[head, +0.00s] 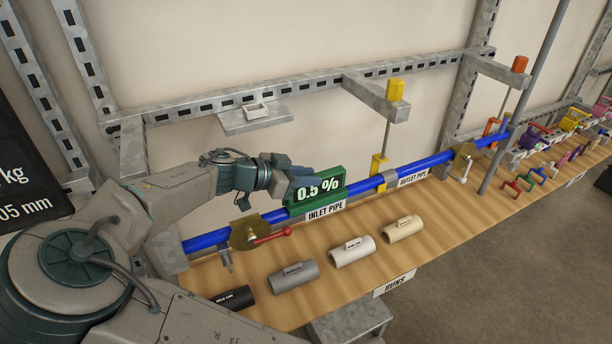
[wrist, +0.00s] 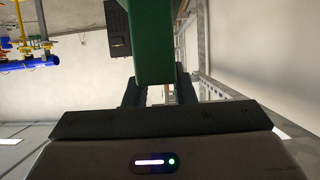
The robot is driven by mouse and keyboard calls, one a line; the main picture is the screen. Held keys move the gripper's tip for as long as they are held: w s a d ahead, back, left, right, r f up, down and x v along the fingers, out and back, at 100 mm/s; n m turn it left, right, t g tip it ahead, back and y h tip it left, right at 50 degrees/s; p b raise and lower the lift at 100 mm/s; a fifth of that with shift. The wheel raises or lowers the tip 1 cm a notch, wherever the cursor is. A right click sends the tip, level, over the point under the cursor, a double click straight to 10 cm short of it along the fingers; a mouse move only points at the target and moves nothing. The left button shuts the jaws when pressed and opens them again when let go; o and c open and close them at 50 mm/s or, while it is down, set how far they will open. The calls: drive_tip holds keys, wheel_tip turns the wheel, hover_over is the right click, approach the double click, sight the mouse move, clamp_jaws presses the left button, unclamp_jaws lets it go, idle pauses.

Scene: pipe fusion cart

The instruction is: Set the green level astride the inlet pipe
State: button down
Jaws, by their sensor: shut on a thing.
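The green level (head: 318,199) shows "0.5 %" on its face in the head view. It is at the blue inlet pipe (head: 270,217), just above the "INLET PIPE" label (head: 325,210). I cannot tell whether it rests on the pipe or hangs slightly over it. My gripper (head: 298,182) is shut on the level from its upper left side. In the wrist view the green level (wrist: 153,45) stands between the two dark fingers of my gripper (wrist: 158,92). The level's underside is hidden.
Black, grey, white and cream sleeves (head: 352,251) lie on the wooden bench (head: 260,295) in front. Coloured tools crowd the far right.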

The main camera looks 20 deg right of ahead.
drive_tip(key=c, duration=1.1)
unclamp_jaws()
